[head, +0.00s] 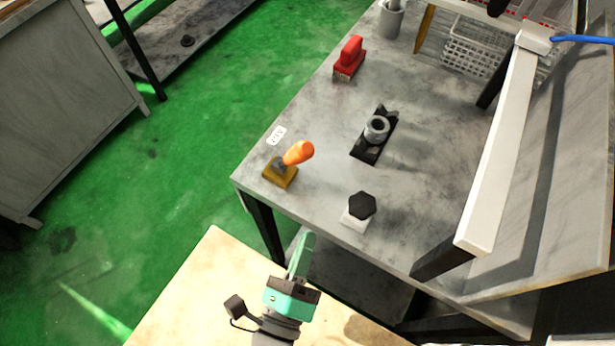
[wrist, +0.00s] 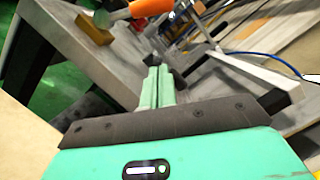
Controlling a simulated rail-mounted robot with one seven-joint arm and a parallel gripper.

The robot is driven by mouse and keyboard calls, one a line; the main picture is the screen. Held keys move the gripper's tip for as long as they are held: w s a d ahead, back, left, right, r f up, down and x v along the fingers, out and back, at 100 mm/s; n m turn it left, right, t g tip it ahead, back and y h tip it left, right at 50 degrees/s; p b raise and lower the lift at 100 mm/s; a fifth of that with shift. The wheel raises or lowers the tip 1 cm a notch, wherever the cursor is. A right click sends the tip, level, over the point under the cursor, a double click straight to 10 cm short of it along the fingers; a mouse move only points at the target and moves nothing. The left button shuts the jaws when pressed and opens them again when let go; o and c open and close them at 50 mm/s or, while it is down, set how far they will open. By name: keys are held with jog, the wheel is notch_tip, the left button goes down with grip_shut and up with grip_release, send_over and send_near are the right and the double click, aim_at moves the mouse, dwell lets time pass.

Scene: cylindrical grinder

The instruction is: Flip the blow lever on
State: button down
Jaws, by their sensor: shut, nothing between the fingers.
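A lever with an orange handle (head: 298,153) stands on a yellow base (head: 280,173) at the near left corner of the grey table. The handle tilts up and to the right in the head view. My green gripper (head: 304,242) is below the table's near edge in the head view, apart from the lever. Its fingers (wrist: 157,72) are shut and empty.
A black hexagonal knob on a white base (head: 361,207) sits right of the lever. A dark fixture with a ring (head: 376,128), a red block (head: 350,57) and a grey cup (head: 391,18) stand farther back. A white bar (head: 497,150) rises at the right.

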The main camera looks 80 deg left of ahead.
aim_at(292, 159)
jog(key=shift+a, duration=0.1)
jog(key=p+x, duration=0.1)
jog(key=x, duration=0.3)
jog(key=p+x, duration=0.1)
jog(key=x, duration=0.4)
jog(key=shift+w+a+r, duration=0.2)
jog(key=shift+r, duration=0.05)
jog(key=shift+s+a+r+p, duration=0.75)
jog(key=shift+s+a, duration=0.25)
jog(key=shift+a, duration=0.05)
jog(key=shift+s+a+r, duration=0.1)
jog(key=shift+s+a, duration=0.05)
jog(key=shift+a, duration=0.1)
jog(key=shift+r, duration=0.1)
